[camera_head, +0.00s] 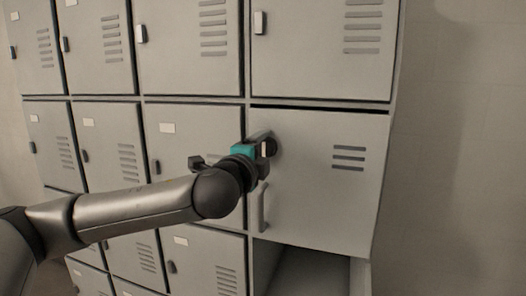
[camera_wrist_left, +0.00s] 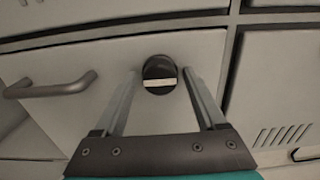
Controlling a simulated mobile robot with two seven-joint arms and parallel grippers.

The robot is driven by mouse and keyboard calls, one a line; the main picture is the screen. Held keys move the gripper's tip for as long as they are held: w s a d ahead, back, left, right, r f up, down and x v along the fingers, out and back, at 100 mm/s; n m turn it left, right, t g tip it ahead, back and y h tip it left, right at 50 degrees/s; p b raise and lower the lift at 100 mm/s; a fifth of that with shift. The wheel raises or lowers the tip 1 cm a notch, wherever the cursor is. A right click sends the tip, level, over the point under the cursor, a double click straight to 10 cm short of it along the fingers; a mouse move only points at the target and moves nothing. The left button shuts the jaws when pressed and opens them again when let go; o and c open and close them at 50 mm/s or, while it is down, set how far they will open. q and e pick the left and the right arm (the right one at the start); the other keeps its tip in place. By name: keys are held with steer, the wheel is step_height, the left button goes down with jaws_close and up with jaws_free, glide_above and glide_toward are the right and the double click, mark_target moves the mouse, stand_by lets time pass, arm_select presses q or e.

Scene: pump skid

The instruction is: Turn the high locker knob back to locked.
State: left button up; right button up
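The high locker knob (camera_wrist_left: 159,75) is a round black disc with a pale bar across it, on a grey locker door (camera_head: 315,190). In the left wrist view the bar lies level, running from finger to finger. My left gripper (camera_head: 268,146) is at the knob in the head view and hides most of it. In the left wrist view its two fingers (camera_wrist_left: 160,84) are apart, one on each side of the knob. I cannot tell whether they touch it. My right gripper is in neither view.
A bar handle (camera_head: 262,207) sits below the knob on the same door; it also shows at the left in the wrist view (camera_wrist_left: 50,88). An open compartment (camera_head: 308,274) lies under this door. Other closed lockers fill the left, and bare wall is at right.

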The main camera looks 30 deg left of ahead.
arm_select(q)
steer(key=c, duration=1.1)
